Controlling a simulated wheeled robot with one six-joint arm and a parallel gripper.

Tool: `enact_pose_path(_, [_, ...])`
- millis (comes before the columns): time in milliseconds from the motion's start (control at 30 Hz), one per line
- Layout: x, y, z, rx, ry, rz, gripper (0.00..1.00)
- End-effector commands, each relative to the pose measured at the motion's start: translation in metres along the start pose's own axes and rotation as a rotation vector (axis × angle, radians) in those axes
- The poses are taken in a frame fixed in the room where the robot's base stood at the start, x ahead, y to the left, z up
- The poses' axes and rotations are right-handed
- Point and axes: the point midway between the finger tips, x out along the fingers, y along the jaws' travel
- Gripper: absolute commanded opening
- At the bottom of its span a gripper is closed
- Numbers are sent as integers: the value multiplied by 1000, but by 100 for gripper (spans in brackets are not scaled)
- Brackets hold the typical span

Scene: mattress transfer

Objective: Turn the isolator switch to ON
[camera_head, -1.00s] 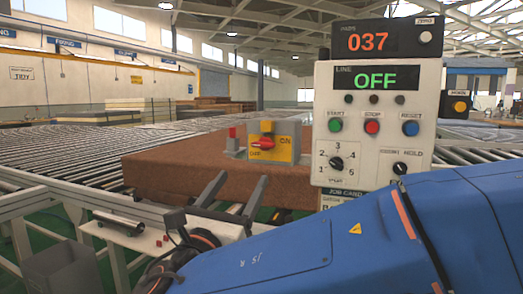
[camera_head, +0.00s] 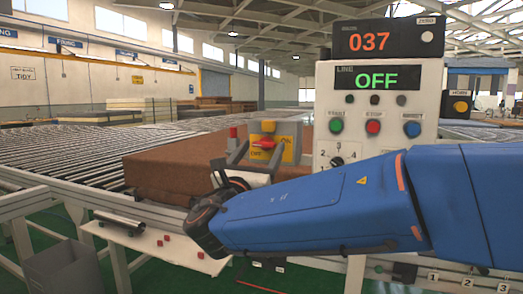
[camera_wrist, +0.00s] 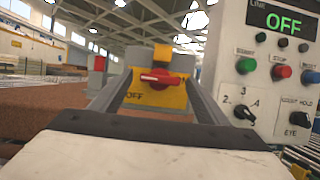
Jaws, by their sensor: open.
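The isolator switch is a red handle (camera_head: 263,143) on a yellow plate (camera_head: 287,152) fixed to a grey box. In the wrist view the red handle (camera_wrist: 162,78) lies roughly level, and the yellow plate (camera_wrist: 172,98) reads OFF at its lower left. In the wrist view the fingers of my gripper (camera_wrist: 160,88) frame the handle left and right. I cannot tell whether they touch anything.
The control panel (camera_head: 325,110) stands close to the right, its display (camera_head: 376,78) reading OFF. A brown mattress (camera_head: 160,165) lies on the roller conveyor (camera_head: 70,158) behind the switch. A small red-topped post (camera_wrist: 98,70) stands left of the switch. A grey bin (camera_head: 62,268) sits lower left.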

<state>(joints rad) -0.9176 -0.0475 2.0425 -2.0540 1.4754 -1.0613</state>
Motion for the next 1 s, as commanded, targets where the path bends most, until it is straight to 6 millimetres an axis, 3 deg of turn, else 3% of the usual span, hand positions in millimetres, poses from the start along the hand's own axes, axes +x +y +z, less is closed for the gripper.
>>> enact_pose_path(367, [6,0,0,-1,0,0,69])
enact_pose_path(400, [6,0,0,-1,0,0,66])
enact_pose_path(567, [6,0,0,-1,0,0,28])
enact_pose_path(1000, [6,1,0,66,-1,-27,28])
